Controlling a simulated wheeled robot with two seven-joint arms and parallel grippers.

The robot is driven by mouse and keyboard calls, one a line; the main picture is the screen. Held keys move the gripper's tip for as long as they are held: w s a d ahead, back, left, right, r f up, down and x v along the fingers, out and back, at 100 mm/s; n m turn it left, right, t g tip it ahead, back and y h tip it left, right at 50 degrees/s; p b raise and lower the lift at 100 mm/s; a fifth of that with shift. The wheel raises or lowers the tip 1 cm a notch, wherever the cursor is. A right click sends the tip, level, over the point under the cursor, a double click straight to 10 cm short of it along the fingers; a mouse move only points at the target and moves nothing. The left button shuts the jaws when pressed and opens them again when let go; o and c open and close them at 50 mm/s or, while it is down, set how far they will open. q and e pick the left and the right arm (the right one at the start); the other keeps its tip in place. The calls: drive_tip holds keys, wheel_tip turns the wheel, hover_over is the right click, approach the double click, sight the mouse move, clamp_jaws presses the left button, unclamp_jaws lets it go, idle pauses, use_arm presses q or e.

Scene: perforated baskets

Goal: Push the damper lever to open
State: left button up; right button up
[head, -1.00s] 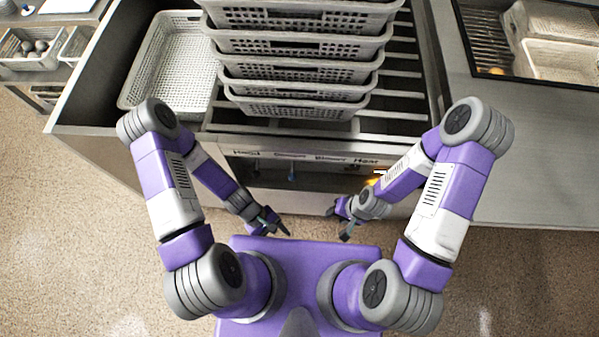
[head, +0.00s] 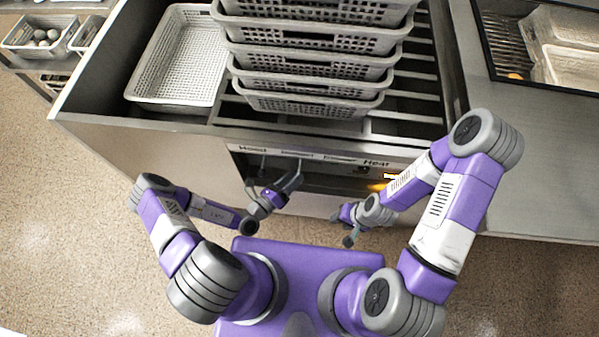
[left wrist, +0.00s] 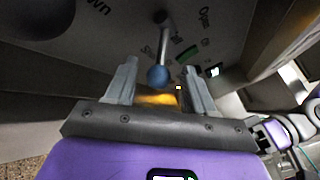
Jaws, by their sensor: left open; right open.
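The damper lever (left wrist: 165,42) shows in the left wrist view as a thin metal rod with a blue ball knob (left wrist: 158,76). It sits on a dark panel, with the word Open to its right. My left gripper (left wrist: 160,68) is open. In that view the knob appears between its two fingers; I cannot tell whether they touch it. In the head view the left gripper (head: 281,173) is at the front panel under the labels, and the lever is not clearly visible there. My right gripper (head: 348,228) is open and empty, low in front of the panel.
Stacked perforated baskets (head: 310,103) stand on a slatted counter top above the panel. A white basket (head: 180,99) lies in the bay to the left. An orange glow (head: 377,187) shows at the panel's right. Floor is clear at the left.

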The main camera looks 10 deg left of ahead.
sight(300, 168)
use_arm(q)
drive_tip(key=shift+b+x, duration=0.35)
drive_tip(key=shift+x, duration=1.55)
clamp_jaws()
